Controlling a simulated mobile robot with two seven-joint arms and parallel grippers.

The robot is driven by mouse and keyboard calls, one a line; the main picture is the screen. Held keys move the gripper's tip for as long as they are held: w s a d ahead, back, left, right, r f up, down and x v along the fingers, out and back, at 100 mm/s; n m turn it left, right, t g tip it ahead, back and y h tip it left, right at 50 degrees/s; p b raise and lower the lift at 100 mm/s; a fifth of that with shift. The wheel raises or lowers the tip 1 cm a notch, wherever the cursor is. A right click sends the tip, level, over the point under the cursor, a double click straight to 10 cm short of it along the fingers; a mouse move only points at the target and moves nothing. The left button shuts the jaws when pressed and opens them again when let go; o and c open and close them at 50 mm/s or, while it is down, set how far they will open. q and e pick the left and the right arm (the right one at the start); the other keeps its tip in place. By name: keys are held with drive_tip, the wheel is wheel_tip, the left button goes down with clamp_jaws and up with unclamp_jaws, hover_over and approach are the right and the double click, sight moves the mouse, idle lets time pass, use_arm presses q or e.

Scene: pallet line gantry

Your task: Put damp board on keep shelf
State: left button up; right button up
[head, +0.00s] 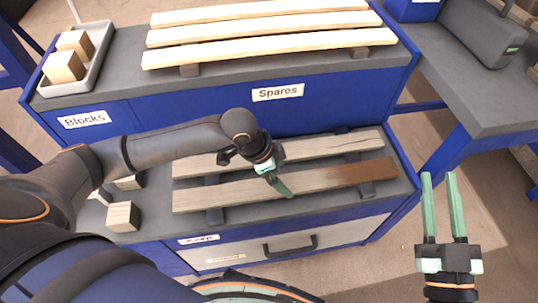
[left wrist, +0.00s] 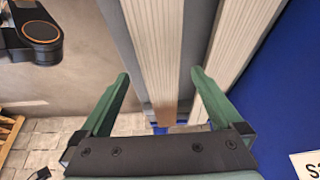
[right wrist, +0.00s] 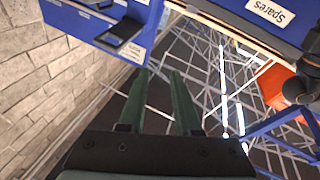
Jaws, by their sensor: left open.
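A grey weathered board with a dark brown, damp-looking right end (head: 362,173) lies at the front of the lower shelf (head: 398,188). It rests on dark supports. A second grey board (head: 330,147) lies behind it. My left gripper (head: 281,182) is over the middle of the front board. In the left wrist view the open fingers (left wrist: 158,90) stand either side of a board (left wrist: 158,45); whether they touch it is unclear. The shelf's front label is too small to read surely. My right gripper (head: 442,180) is open and empty, right of the shelf.
Several pale boards (head: 270,30) lie on the upper shelf labelled Spares. A grey tray (head: 100,62) of wooden blocks stands at its left. A loose block (head: 123,216) sits at the lower shelf's left. A drawer with a handle (head: 290,245) is below. A grey-topped table stands right.

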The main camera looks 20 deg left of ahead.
use_arm(q)
drive_tip(key=p+v, duration=0.1)
drive_tip(key=v, duration=0.3)
drive_tip(key=shift+a+r, duration=0.1)
drive_tip(key=shift+r, duration=0.25)
drive_tip(key=s+d+r+n+t+h+p, duration=0.1)
drive_tip(key=d+n+t+h+p, duration=0.15)
drive_tip(key=d+t+h, duration=0.4)
drive_tip(key=s+a+f+n+t+y, duration=0.2)
drive_tip(key=s+a+n+t+y, duration=0.1)
drive_tip(key=s+a+n+y, duration=0.1)
drive_tip(key=a+n+y, duration=0.1)
drive_tip(key=a+y, duration=0.1)
drive_tip(key=y, duration=0.1)
drive_tip(key=shift+s+a+f+b, duration=0.25)
drive_tip(key=shift+s+b, duration=0.1)
drive_tip(key=shift+b, duration=0.05)
use_arm(e)
wheel_tip(320, 180, down, 17)
drive_tip(key=s+m+g+h, duration=0.2)
drive_tip(key=m+g+h, duration=0.1)
drive_tip(key=g, duration=0.4)
drive_tip(key=shift+s+d, duration=0.25)
drive_tip(key=shift+d, duration=0.05)
use_arm(q)
drive_tip(key=shift+t, duration=0.25)
use_arm(e)
drive_tip(key=shift+r, duration=0.1)
